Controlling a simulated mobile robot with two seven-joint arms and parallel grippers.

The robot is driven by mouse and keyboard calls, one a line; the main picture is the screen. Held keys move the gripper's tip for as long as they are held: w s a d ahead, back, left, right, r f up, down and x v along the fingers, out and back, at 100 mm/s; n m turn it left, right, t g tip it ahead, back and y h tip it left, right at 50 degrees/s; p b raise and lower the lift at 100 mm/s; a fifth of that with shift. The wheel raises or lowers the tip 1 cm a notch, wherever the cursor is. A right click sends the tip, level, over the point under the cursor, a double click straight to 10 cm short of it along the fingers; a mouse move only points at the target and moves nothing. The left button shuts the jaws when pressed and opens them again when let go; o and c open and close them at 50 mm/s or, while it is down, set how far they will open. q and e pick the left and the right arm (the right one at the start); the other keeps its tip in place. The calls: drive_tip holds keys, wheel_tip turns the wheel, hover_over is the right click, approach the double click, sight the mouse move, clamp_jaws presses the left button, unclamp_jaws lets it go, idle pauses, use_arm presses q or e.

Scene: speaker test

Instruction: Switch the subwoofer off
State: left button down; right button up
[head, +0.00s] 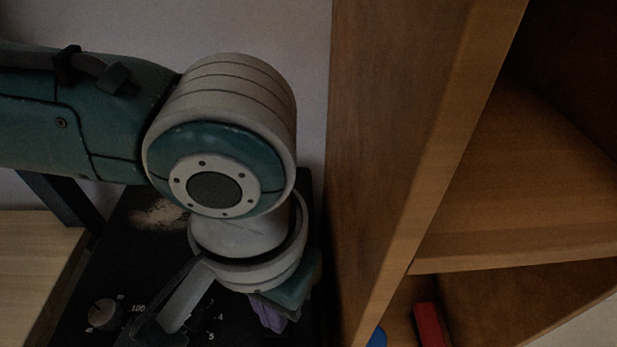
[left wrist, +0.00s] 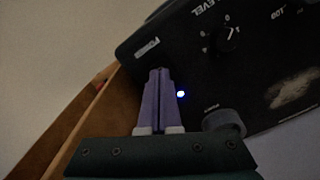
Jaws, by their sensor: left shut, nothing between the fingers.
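The subwoofer's black panel (head: 130,265) lies below my left arm in the head view, and the panel also fills much of the left wrist view (left wrist: 190,65). A small blue-white light (left wrist: 181,94) is lit on it, just right of my fingers. My left gripper (left wrist: 160,70) is shut and empty, its purple fingers together over the panel's edge area. I cannot tell whether the tips touch the panel. In the head view the gripper (head: 268,314) is mostly hidden by my wrist. No switch is clearly visible. My right gripper is out of view.
A dial marked LEVEL (left wrist: 228,38) and a larger grey knob (left wrist: 222,122) are on the panel. A wooden shelf unit (head: 385,150) stands close on the right, with a red object (head: 431,325) inside. A pale wooden surface (head: 35,265) is at left.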

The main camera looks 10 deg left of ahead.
use_arm(q)
drive_tip(key=shift+f+b, duration=0.45)
drive_tip(key=shift+f, duration=0.5)
idle(0.7)
drive_tip(key=shift+r, duration=0.1)
wheel_tip(320, 180, up, 7)
drive_tip(key=p, duration=0.9)
idle(0.4)
